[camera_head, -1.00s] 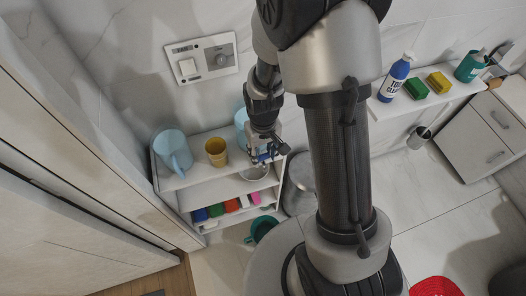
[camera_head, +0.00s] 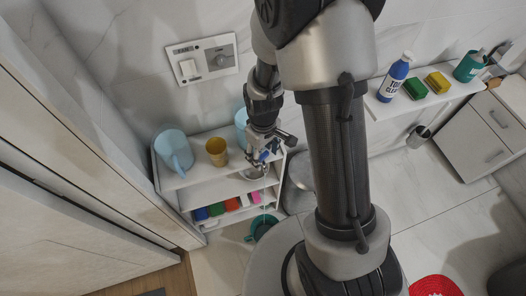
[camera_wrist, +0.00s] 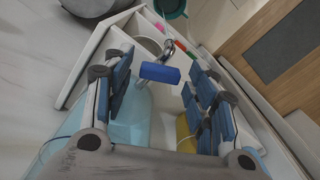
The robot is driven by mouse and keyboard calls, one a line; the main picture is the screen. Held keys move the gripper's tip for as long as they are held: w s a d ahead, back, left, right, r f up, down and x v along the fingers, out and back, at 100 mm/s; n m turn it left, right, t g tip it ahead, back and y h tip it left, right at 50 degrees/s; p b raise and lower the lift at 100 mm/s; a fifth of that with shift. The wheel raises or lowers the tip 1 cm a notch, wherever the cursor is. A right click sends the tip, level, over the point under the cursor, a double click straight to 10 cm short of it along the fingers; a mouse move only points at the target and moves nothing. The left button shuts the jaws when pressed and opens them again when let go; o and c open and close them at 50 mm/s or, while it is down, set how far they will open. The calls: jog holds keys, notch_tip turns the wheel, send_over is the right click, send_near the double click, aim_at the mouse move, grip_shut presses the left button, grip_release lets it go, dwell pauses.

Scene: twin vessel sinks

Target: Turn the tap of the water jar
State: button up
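The light blue water jar (camera_head: 241,118) stands on the top of the white shelf, mostly hidden behind my arm in the head view. In the wrist view its translucent body (camera_wrist: 127,122) fills the lower left. Its tap has a blue handle (camera_wrist: 160,73) and a metal spout (camera_wrist: 169,48). My gripper (camera_wrist: 160,88) is open, with its blue-padded fingers apart on the left and right of the handle. No clear contact with the handle shows. In the head view my gripper (camera_head: 262,153) is at the front of the jar, and the tap there is small and partly hidden.
A light blue pitcher (camera_head: 173,151) and a yellow cup (camera_head: 216,151) stand left of the jar on the white shelf (camera_head: 200,183). A bowl (camera_head: 252,173) lies below the tap. A green pot (camera_head: 263,226) is on the floor. Colored items fill the lower shelf.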

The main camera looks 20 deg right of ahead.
dwell(0.3)
notch_tip(320, 180, up, 12)
dwell(0.5)
dwell(0.3)
jog(key=s+r+m+t, duration=0.1)
jog(key=s+r, duration=0.4)
jog(key=s+r+m+t, duration=0.2)
jog(key=s+r, duration=0.3)
jog(key=r, duration=0.1)
jog(key=s+r+m+t, duration=0.1)
jog(key=s+r+m, duration=0.1)
jog(key=s+r, duration=0.3)
jog(key=shift+s+d+r+t, duration=0.1)
jog(key=shift+s+r+t, duration=0.15)
jog(key=shift+t, duration=0.05)
